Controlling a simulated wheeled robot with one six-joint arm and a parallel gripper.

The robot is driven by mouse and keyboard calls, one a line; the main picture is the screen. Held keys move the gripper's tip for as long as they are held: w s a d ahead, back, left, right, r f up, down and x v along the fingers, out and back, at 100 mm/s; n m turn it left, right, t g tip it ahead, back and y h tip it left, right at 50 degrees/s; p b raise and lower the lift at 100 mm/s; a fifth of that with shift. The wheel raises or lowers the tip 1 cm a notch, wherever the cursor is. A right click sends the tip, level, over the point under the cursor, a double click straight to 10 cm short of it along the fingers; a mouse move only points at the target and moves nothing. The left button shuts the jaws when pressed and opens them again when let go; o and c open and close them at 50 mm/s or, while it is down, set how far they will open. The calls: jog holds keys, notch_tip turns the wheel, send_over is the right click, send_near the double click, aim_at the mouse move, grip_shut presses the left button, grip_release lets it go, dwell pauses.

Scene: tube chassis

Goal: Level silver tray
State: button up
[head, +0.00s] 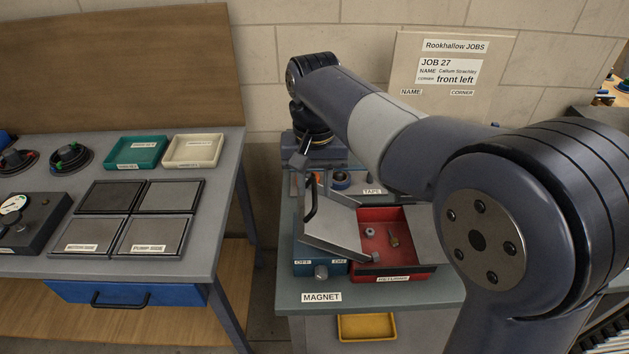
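The silver tray (342,228) shows right of centre in the head view. It is tilted: its left side, with a black handle (310,203), is high, and its right end slopes down to the red bin (418,252) labelled RETURNS. A grey nut (376,257) is at the tray's low end. Another nut (371,232) and a brass-coloured piece (392,239) lie in the bin. My gripper (302,154) points down behind and above the tray's handle. Its fingers are small and partly hidden; I cannot tell whether they touch the handle.
A blue box (322,268) marked OFF and ON, with a knob, sits under the tray, behind the MAGNET label. The left bench holds green (137,152) and cream (194,150) trays and several dark square plates. A gap separates the benches. A board (449,78) reads JOB 27, front left.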

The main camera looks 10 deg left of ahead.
jog(key=shift+c, duration=0.2)
grip_shut()
jog(key=shift+a, duration=0.1)
jog(key=shift+s+a+f+h+p, duration=0.1)
jog(key=shift+s+a+h+p, duration=0.05)
jog(key=shift+a+h+p, duration=0.4)
jog(key=s+a+f+t+h+p, duration=0.1)
jog(key=a+f+h+p, duration=0.2)
jog(key=a+f+h, duration=0.1)
jog(key=shift+s+a+f+p, duration=0.2)
jog(key=shift+a+f+p, duration=0.15)
jog(key=shift+a+f, duration=0.75)
jog(key=shift+d+f, duration=0.25)
